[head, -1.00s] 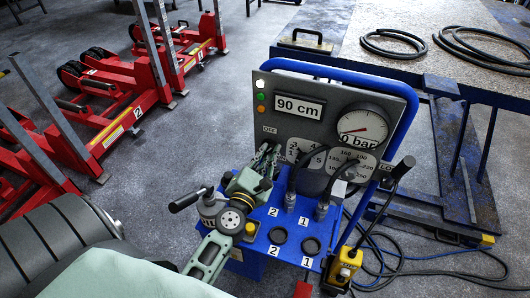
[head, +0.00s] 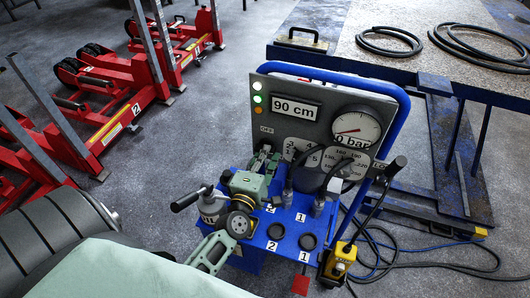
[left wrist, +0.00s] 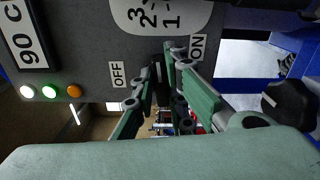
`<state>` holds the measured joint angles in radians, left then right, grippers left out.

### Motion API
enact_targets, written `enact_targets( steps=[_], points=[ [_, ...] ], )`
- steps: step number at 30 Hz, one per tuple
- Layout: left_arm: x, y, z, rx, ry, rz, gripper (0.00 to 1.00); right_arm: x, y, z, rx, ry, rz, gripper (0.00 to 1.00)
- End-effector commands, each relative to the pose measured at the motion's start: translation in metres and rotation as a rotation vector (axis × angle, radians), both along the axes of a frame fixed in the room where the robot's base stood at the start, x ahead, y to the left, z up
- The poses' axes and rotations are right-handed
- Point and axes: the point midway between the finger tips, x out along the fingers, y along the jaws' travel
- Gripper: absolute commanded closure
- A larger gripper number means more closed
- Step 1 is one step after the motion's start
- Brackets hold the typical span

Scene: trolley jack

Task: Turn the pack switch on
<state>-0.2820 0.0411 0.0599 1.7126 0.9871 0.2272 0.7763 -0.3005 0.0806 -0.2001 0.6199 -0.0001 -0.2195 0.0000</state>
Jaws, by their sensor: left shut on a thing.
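The pack switch sits low on the grey control panel (head: 300,97), between the OFF label (left wrist: 118,74) and the ON label (left wrist: 197,48) in the left wrist view. My left gripper (left wrist: 164,66) is at the panel, shut on the switch, whose handle is mostly hidden by the fingers. In the head view my left gripper (head: 263,163) reaches the panel below the OFF label (head: 266,129). The white lamp (left wrist: 27,91) and green lamp (left wrist: 50,91) look lit; the orange lamp (left wrist: 74,91) is duller. My right gripper is not in view.
A gauge (head: 355,129) and black hoses are close right of my left gripper. A blue shelf (head: 265,248) with numbered sockets and a yellow box (head: 341,260) lie below. Red jacks (head: 100,135) stand left; a workbench (head: 440,65) stands behind right.

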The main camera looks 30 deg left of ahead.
Motion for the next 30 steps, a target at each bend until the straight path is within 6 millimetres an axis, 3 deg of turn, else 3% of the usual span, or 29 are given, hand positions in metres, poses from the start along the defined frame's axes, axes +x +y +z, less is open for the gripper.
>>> enact_targets(
  steps=[10,25,26,30],
  points=[
    [0.0007,-0.0003,-0.0001,0.119,0.027,0.0,1.0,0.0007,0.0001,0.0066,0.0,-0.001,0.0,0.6],
    [0.0006,-0.0002,-0.0011,0.14,0.031,0.0,1.0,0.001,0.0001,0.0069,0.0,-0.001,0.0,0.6],
    [0.0005,-0.0002,-0.0011,0.14,0.031,0.0,0.87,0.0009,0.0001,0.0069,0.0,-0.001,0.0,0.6],
    [0.0004,-0.0001,-0.0011,0.137,0.032,0.0,0.74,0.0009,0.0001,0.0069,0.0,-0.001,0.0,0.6]
  ],
)
